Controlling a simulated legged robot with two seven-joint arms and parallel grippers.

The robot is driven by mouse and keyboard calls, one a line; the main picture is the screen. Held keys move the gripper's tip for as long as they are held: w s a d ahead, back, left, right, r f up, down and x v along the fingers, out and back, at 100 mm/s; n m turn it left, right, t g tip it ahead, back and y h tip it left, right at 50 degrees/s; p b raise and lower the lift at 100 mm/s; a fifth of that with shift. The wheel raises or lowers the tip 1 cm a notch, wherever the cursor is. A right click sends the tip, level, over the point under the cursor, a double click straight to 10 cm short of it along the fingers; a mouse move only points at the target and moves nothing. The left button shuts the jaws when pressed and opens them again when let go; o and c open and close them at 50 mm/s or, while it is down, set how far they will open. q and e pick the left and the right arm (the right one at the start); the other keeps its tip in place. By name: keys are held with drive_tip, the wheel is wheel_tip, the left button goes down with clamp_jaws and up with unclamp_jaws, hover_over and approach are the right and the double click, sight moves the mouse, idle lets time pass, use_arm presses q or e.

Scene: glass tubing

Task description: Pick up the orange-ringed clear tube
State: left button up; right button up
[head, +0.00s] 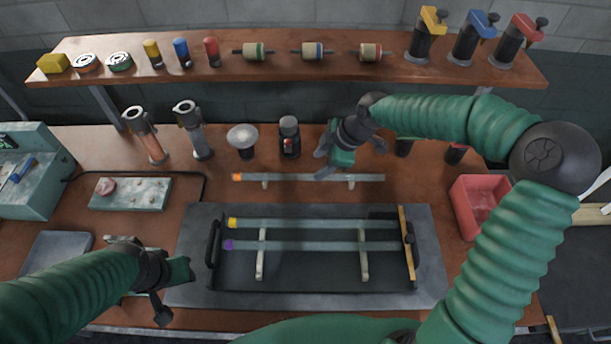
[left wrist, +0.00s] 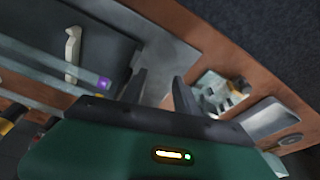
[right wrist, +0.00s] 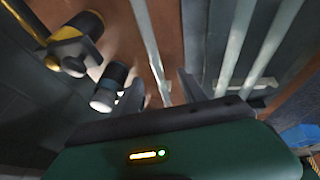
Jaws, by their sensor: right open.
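The orange-ringed clear tube (head: 310,178) lies level across two small pale supports behind the tray, its orange ring at the left end. My right gripper (head: 328,158) is open above the tube's right half. In the right wrist view, the tube (right wrist: 148,40) runs toward the gap between the open fingers (right wrist: 162,92); I cannot tell whether they touch it. The orange ring does not show there. My left gripper (head: 174,290) is at the front left, beside the tray. Its fingers (left wrist: 160,92) are apart with nothing between them.
A dark tray (head: 310,276) holds a yellow-ringed tube (head: 300,223) and a purple-ringed tube (head: 300,245) on supports. A black lidded jar (head: 290,138) and a funnel-like item (head: 242,138) stand behind the orange-ringed tube. A red bin (head: 478,205) stands right. A shelf (head: 340,75) crosses the back.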

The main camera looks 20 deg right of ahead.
sight(308, 175)
drive_tip(key=w+f, duration=0.1)
drive_tip(key=f, duration=0.3)
drive_tip(key=w+f, duration=0.1)
drive_tip(key=f, duration=0.1)
drive_tip(key=shift+w+a, duration=0.3)
drive_tip(key=x, duration=0.3)
drive_tip(key=shift+a+f, duration=0.15)
drive_tip(key=shift+f, duration=0.05)
drive_tip(key=shift+w+a+f, duration=0.2)
drive_tip(key=shift+s+d, duration=0.15)
drive_tip(key=shift+d, duration=0.05)
clamp_jaws()
